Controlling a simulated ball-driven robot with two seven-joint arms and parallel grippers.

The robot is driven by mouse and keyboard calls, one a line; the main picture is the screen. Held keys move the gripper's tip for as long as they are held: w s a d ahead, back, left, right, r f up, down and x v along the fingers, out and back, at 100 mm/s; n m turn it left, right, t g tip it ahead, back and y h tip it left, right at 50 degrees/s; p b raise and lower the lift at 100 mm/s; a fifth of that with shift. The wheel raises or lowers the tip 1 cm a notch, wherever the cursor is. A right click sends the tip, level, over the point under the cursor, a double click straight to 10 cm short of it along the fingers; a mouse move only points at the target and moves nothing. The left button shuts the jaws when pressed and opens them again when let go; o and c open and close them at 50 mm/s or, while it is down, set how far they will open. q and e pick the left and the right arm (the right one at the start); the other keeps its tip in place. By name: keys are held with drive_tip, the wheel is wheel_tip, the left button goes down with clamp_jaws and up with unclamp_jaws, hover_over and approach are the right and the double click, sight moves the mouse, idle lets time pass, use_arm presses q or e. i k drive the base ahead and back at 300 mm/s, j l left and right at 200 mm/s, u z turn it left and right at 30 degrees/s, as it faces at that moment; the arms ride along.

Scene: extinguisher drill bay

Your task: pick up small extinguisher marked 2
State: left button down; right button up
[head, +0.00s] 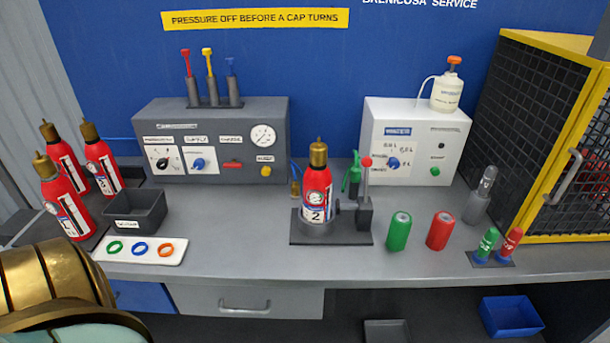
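The small red extinguisher marked 2 (317,197) stands upright in a dark grey holder (340,238) near the middle of the bench. It has a brass top, a white label with the number and a small round gauge above it. The holder has a block with a red-knobbed lever (366,180) at its right side. The lower end of the extinguisher is hidden by the holder. Neither gripper shows; a gold and pale green part of my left arm fills the bottom left corner.
Three red extinguishers (104,168) stand at the left end. A dark bin (136,211) and a white tray (101,253) with coloured rings lie nearby. Green (398,232) and red (440,230) cylinders stand right of the holder. A yellow-framed mesh cabinet (545,130) bounds the right.

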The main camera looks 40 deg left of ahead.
sight(318, 186)
drive_tip(key=u, duration=1.2)
drive_tip(key=z, duration=0.1)
